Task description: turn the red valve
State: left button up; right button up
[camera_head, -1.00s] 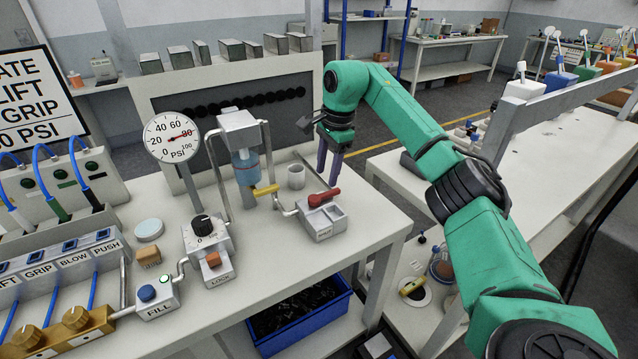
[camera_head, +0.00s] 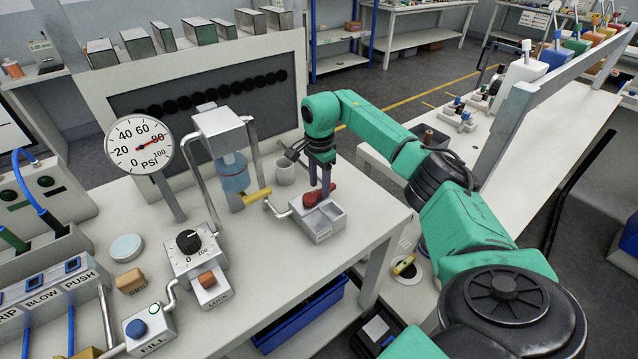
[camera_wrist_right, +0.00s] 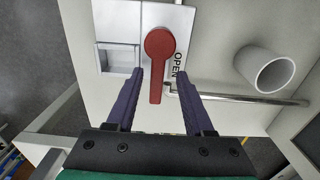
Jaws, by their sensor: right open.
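The red valve (camera_head: 315,195) is a lever on top of a small grey metal box (camera_head: 323,224) with open compartments, near the right side of the white table. My right gripper (camera_head: 320,190) points down over the valve. In the right wrist view the red valve handle (camera_wrist_right: 159,62) has a round head, and its shaft runs down between the two purple fingers of my right gripper (camera_wrist_right: 157,100). The fingers are open, with a gap on each side of the shaft. The word OPEN is printed beside the handle. My left gripper is not in view.
A white cup (camera_head: 285,172) stands just behind the box. A yellow handle (camera_head: 257,197) and thin pipe lie to its left. A pressure gauge (camera_head: 139,144) reads near 80. A knob box (camera_head: 190,246) stands further left. The table's front right is bare.

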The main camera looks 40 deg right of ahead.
jog(key=shift+s+f, duration=0.25)
jog(key=shift+f, duration=0.35)
jog(key=shift+w, duration=0.1)
grip_shut()
dwell(0.9)
